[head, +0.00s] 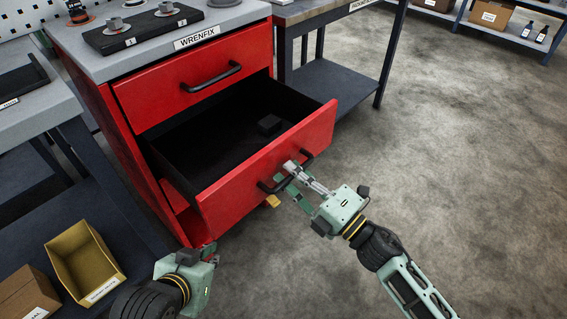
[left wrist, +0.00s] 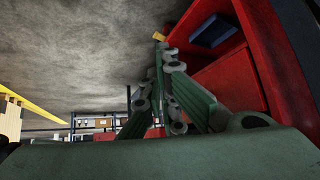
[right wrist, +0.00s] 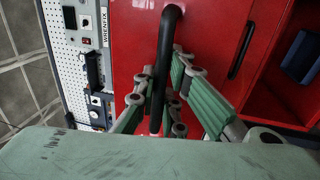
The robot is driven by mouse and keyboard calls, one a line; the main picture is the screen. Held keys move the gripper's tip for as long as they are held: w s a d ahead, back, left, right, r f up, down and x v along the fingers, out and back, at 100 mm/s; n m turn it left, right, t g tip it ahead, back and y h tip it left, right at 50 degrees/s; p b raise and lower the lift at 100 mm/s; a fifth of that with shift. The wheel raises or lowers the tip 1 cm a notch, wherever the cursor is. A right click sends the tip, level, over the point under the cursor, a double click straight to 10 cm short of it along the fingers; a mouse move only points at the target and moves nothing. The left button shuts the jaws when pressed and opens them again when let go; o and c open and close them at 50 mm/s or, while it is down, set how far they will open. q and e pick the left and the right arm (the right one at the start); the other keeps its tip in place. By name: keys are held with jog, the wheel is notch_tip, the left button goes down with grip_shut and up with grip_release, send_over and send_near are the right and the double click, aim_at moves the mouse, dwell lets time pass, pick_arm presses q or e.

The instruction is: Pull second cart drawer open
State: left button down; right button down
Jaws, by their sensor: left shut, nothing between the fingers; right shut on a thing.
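The red cart (head: 108,120) stands at the left, with its top drawer (head: 160,95) closed. My right gripper (head: 288,176) is shut on the second drawer's black handle (head: 264,188). In the right wrist view this handle (right wrist: 168,50) runs between the fingers. My left gripper (head: 208,250) is shut and empty, low beside the cart, below the open drawer's left front corner. Its closed fingers show in the left wrist view (left wrist: 160,42).
A grey bench (head: 40,105) stands at the left, with a yellow bin (head: 85,262) and a cardboard box (head: 25,295) low down. Another table (head: 335,85) is behind the cart, and a shelf (head: 500,28) is at the far right. The concrete floor (head: 450,150) at the right is clear.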

pick_arm(q)
jog(key=shift+s+a+f, duration=0.15)
jog(key=shift+s+f, duration=0.1)
jog(key=shift+s, duration=0.15)
pick_arm(e)
jog(key=shift+s+d+f, duration=0.1)
jog(key=shift+s+d, duration=0.25)
jog(key=shift+d, duration=0.1)
jog(key=c, duration=1.8)
grip_release()
jog(key=v, duration=1.2)
jog(key=shift+w, duration=0.1)
